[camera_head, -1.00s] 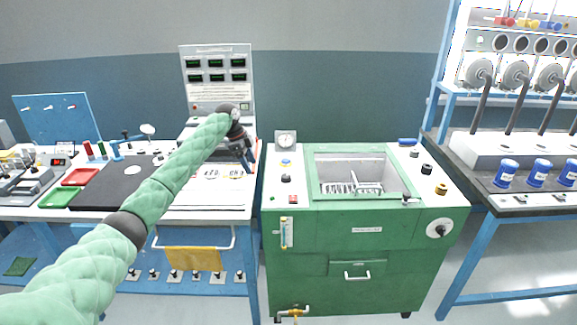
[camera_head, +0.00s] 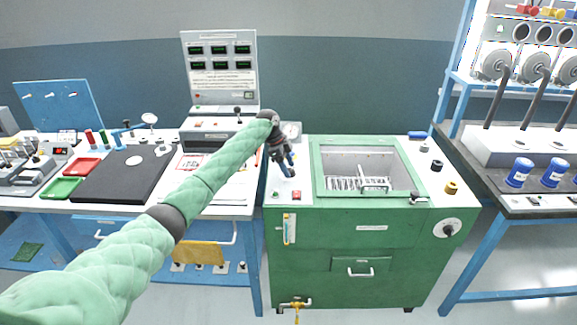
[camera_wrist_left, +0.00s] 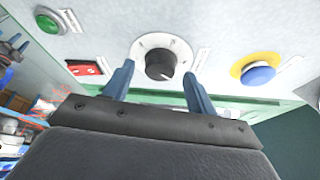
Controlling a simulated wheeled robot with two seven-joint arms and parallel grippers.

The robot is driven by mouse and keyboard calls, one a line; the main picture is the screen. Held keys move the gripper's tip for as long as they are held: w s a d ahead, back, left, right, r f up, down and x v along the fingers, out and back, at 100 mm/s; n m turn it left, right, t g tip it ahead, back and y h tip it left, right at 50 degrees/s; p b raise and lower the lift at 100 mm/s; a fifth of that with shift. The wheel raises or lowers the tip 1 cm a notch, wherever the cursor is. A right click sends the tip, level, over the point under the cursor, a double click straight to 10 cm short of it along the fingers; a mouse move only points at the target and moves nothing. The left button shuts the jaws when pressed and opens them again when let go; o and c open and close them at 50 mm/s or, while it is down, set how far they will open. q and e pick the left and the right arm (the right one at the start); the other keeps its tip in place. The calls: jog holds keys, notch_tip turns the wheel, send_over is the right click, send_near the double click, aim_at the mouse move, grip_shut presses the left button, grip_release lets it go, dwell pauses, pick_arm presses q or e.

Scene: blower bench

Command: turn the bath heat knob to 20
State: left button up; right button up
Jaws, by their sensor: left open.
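A round black knob (camera_wrist_left: 160,66) on a white dial ring sits on the pale panel in the left wrist view. A small light pointer mark shows on its face, but the labels are too blurred to read. My left gripper (camera_head: 287,168) is over the left part of the green bath bench's top (camera_head: 308,205). Its blue fingers are open, and in the wrist view the knob appears between their tips, without visible contact. Whether the tips reach down beside it I cannot tell. In the head view the gripper covers the knob. My right gripper is not in view.
Near the knob are a green button (camera_wrist_left: 48,22), a red switch (camera_wrist_left: 85,69) and a blue button (camera_wrist_left: 258,75) on a yellow ring. The open basin (camera_head: 362,162) lies right of my gripper. A dial knob (camera_head: 447,229) is on the bench's front.

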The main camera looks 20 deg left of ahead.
pick_arm(q)
jog(key=shift+d+f, duration=0.2)
jog(key=shift+f, duration=0.25)
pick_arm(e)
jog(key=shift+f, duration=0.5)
pick_arm(q)
jog(key=c, duration=1)
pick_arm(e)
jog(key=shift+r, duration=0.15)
pick_arm(q)
jog(key=shift+r, duration=0.1)
